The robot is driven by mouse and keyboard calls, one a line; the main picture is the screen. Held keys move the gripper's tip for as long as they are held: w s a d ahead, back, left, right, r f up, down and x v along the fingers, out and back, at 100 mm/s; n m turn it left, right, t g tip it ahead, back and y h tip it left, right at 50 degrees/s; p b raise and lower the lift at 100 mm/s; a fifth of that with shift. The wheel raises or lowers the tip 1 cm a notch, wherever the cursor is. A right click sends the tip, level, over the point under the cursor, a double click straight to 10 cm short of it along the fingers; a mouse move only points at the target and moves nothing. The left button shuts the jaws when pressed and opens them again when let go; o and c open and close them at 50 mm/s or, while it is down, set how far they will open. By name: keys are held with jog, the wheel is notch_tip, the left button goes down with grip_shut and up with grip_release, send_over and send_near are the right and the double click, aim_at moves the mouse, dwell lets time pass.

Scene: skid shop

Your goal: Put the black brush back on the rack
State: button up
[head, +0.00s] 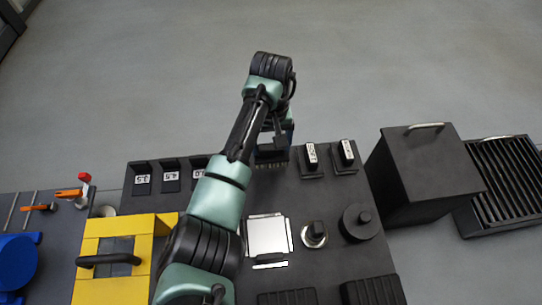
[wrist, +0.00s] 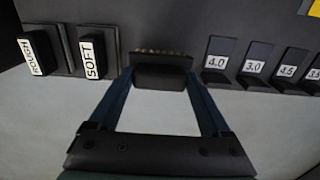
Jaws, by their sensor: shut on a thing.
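The black brush (wrist: 162,77) is between the two blue fingers of my gripper (wrist: 160,70) in the wrist view, with a row of short bristles along its far edge. My gripper is shut on it. In the head view my gripper (head: 275,136) is at the far edge of the black bench, with the dark brush (head: 271,155) below it, partly hidden by the arm. The brush is between the numbered black holders and the two labelled blocks. I cannot tell whether it touches the bench, nor which part is the rack.
Blocks marked SOFT (wrist: 93,56) and ROUGH (wrist: 35,53) stand on one side. A black box (head: 425,175) stands right.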

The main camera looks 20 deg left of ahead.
aim_at(271, 147)
jog(key=shift+f+b, duration=1.2)
jog(key=shift+f, duration=0.45)
jog(key=shift+f, duration=0.15)
jog(key=o, duration=1.1)
notch_tip(271, 147, up, 12)
jog(key=p, duration=0.9)
jog(key=shift+p, duration=0.4)
